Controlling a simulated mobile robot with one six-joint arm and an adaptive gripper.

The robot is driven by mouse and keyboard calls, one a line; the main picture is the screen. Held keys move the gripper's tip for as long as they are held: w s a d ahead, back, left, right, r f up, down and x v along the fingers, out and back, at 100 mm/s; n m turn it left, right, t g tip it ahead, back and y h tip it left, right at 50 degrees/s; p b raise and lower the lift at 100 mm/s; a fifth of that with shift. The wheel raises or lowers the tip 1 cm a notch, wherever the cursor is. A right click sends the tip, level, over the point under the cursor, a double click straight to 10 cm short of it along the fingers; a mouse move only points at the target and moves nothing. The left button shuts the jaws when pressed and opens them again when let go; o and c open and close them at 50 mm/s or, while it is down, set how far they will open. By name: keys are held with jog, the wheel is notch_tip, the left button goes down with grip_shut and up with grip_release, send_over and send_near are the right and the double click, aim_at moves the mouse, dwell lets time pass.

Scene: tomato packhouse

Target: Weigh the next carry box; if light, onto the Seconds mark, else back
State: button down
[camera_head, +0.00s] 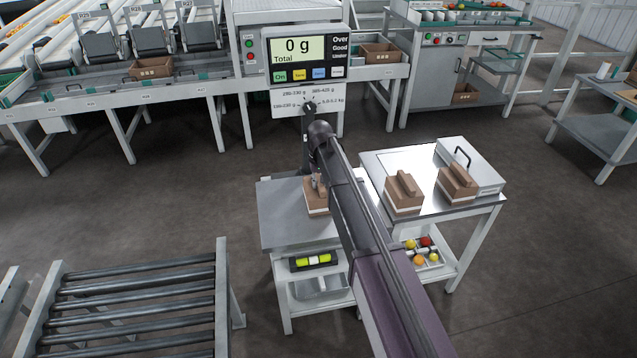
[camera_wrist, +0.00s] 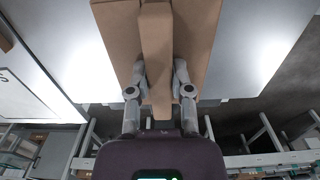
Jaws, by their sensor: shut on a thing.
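My gripper (camera_wrist: 159,78) is shut on the upright handle of a brown carry box (camera_wrist: 116,45), with one finger on each side. In the head view the held box (camera_head: 317,207) is over the grey-topped stand (camera_head: 278,222), partly hidden by my arm. I cannot tell whether its base touches the top. The scale display (camera_head: 297,49) reads 0 g Total. Two more carry boxes, one on the left (camera_head: 403,201) and one on the right (camera_head: 456,187), stand on the shiny table to the right. I cannot make out a Seconds mark.
The shiny table (camera_head: 415,160) also holds a pale flat unit with a black handle (camera_head: 476,168). Coloured balls (camera_head: 424,242) lie in a divided tray below. A yellow-green object (camera_head: 312,261) sits on the stand's shelf. A roller conveyor (camera_head: 140,300) is at front left.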

jog(key=shift+f, duration=0.1)
jog(key=shift+c, duration=2.2)
grip_release()
jog(key=c, duration=0.3)
jog(key=shift+r, duration=0.2)
jog(key=shift+r+p, duration=3.35)
jog(key=shift+p, duration=0.1)
